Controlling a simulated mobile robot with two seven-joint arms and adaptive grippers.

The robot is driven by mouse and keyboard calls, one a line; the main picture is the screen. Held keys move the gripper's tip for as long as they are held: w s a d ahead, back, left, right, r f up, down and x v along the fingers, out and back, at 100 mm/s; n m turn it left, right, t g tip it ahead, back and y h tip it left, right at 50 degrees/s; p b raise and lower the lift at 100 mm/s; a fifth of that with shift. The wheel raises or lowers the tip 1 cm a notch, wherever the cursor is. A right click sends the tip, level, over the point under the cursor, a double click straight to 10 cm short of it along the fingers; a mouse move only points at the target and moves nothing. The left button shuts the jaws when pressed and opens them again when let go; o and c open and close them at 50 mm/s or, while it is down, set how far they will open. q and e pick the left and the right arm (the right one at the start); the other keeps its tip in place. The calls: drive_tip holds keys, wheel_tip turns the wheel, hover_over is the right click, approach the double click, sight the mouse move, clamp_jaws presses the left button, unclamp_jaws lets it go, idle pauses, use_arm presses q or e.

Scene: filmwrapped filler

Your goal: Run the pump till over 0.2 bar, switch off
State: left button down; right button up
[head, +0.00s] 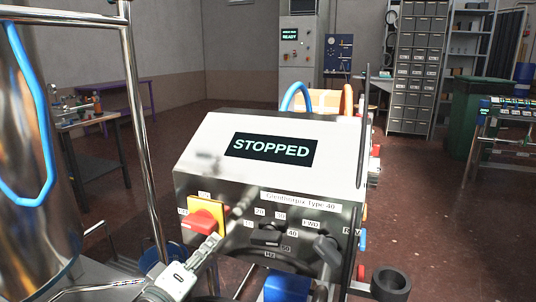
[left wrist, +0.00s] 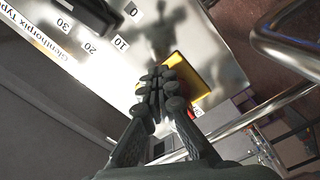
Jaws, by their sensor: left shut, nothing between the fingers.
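The pump's control box (head: 245,140) has a slanted face with a dark display (head: 272,149) reading "STOPPED". On its front is a red rotary switch (head: 204,220) on a yellow plate (head: 221,208); the plate also shows in the left wrist view (left wrist: 205,72). Right of it are a black speed knob (head: 266,237) with a scale in Hz, and a black selector (head: 328,250) near the FWD and REV labels. My left gripper (head: 238,208) is shut and empty, in front of the panel by the yellow plate. In the wrist view its fingertips (left wrist: 160,80) overlap the plate. My right gripper is not seen.
A shiny metal tank (head: 25,150) with a blue hose and steel frame tubes (head: 140,120) stand close on the left. A black ring-shaped holder (head: 390,284) is at lower right. Behind are a cabinet (head: 298,58) showing "READY", drawers and a green bin (head: 478,115). Open floor lies between.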

use_arm(q)
drive_tip(key=shift+s, duration=0.15)
drive_tip(key=shift+v, duration=2.95)
drive_tip(key=shift+d+f, duration=0.1)
drive_tip(key=shift+f, duration=0.05)
